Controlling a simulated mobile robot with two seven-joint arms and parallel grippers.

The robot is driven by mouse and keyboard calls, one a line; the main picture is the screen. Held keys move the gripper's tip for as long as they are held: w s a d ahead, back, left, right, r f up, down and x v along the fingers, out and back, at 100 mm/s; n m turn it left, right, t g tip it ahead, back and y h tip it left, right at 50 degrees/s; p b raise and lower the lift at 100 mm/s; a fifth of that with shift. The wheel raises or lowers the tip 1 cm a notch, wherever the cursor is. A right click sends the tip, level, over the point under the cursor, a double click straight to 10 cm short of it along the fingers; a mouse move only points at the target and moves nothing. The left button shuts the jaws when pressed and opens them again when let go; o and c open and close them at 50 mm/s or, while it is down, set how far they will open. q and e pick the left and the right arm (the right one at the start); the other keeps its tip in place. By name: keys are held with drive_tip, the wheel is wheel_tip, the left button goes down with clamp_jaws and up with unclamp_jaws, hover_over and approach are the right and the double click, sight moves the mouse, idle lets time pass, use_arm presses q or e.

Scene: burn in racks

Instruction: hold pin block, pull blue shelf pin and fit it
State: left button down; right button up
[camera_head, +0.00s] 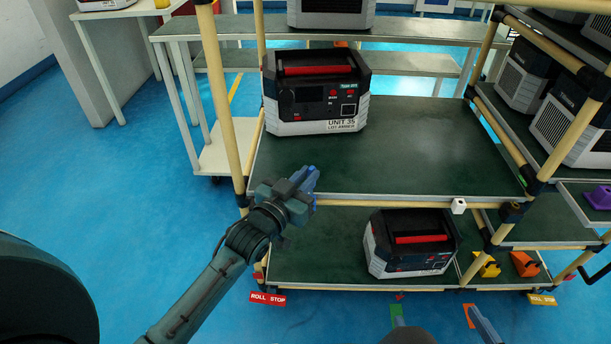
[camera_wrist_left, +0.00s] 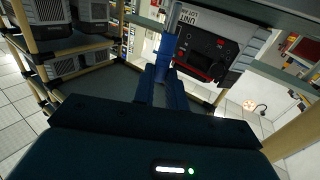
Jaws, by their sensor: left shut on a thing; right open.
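My left gripper (camera_head: 303,187) is shut on a small blue piece (camera_head: 310,182) at the front left corner of the middle shelf. The piece also shows as an upright blue bar between the fingers in the left wrist view (camera_wrist_left: 164,50). I cannot tell whether it is the blue shelf pin alone or the pin block with it. A small white block (camera_head: 458,206) sits on the shelf's front rail, to the right. What looks like my right gripper (camera_head: 446,332) is partly in view at the bottom edge, its parts apart and empty.
A unit (camera_head: 315,92) stands on the middle shelf's left, with bare green surface (camera_head: 430,140) beside it. Another unit (camera_head: 410,242) is on the lower shelf, near yellow (camera_head: 487,266) and orange (camera_head: 524,264) pieces. A purple piece (camera_head: 598,197) lies at right. Rack posts flank the shelves.

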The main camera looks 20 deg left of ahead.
use_arm(q)
drive_tip(key=shift+f+b, duration=1.15)
drive_tip(key=shift+f, duration=0.8)
use_arm(e)
drive_tip(key=shift+f, duration=1.2)
use_arm(q)
drive_tip(key=c, duration=1.3)
unclamp_jaws()
drive_tip(key=shift+c, duration=0.2)
drive_tip(key=p+v, duration=0.2)
drive_tip(key=v, duration=1.1)
use_arm(e)
drive_tip(key=r, duration=0.2)
drive_tip(key=shift+s+d+r+m, duration=0.25)
drive_tip(key=shift+d+r+m, duration=0.1)
drive_tip(key=shift+d+m, duration=0.05)
use_arm(q)
drive_tip(key=shift+s, duration=0.1)
use_arm(e)
drive_tip(key=shift+r, duration=0.1)
